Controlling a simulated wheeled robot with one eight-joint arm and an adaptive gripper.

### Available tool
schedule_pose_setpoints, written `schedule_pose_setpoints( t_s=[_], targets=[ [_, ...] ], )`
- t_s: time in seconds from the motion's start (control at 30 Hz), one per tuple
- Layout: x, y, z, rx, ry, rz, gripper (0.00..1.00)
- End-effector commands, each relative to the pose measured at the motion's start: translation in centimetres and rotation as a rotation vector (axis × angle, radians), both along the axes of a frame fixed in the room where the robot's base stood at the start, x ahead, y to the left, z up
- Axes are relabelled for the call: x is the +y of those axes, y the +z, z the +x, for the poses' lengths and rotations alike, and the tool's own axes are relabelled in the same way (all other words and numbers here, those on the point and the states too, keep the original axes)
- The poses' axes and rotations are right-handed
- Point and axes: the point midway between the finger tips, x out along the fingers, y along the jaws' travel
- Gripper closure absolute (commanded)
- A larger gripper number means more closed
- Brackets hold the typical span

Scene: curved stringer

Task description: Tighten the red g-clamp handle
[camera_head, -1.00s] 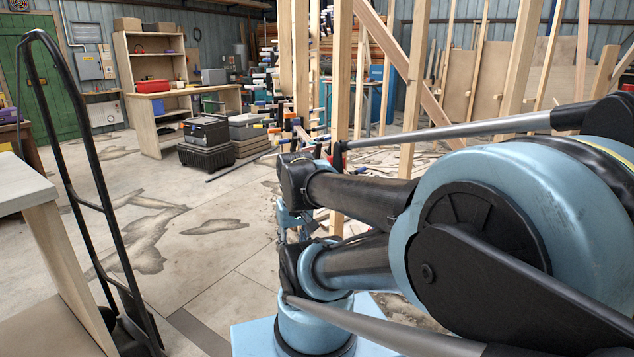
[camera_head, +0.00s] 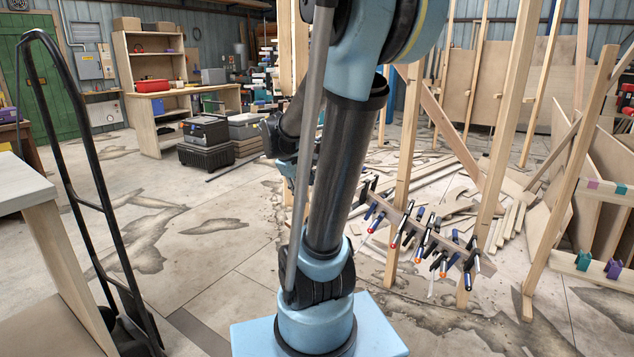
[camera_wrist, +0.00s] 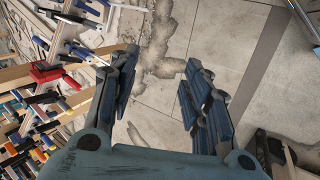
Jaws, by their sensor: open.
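A red clamp (camera_wrist: 45,72) shows at the left of the wrist view, fixed near a wooden beam among many other clamps. It has a red body and dark bars beside it. Which part is its handle is too small to tell. My gripper (camera_wrist: 160,62) is open, with its two blue-black fingers wide apart and only floor between them. The red clamp lies to the left of the left finger, apart from it. In the head view I cannot make out the red clamp, and my arm hides much of the area behind it.
Several blue, black and red-tipped clamps hang on a low wooden rail (camera_head: 430,235) between upright posts. Loose boards lie behind it. A black hand truck (camera_head: 85,200) stands at left, beside a pale workbench (camera_head: 25,185). Open concrete floor (camera_head: 190,240) lies between it and my arm.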

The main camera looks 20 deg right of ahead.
Motion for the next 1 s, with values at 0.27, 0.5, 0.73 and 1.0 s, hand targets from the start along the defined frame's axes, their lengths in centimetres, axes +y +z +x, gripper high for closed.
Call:
schedule_pose_setpoints(
  t_s=[0.27, 0.5, 0.73, 1.0],
  targets=[
    [-2.4, 0.8, 7.8, 0.057, 0.146, -0.195, 0.56],
    [-4.1, 0.5, 14.3, 0.124, 0.263, -0.366, 0.56],
    [-5.3, -0.6, 20.3, 0.2, 0.368, -0.53, 0.56],
    [-6.2, -2.9, 26.7, 0.307, 0.479, -0.722, 0.56]
  ],
)
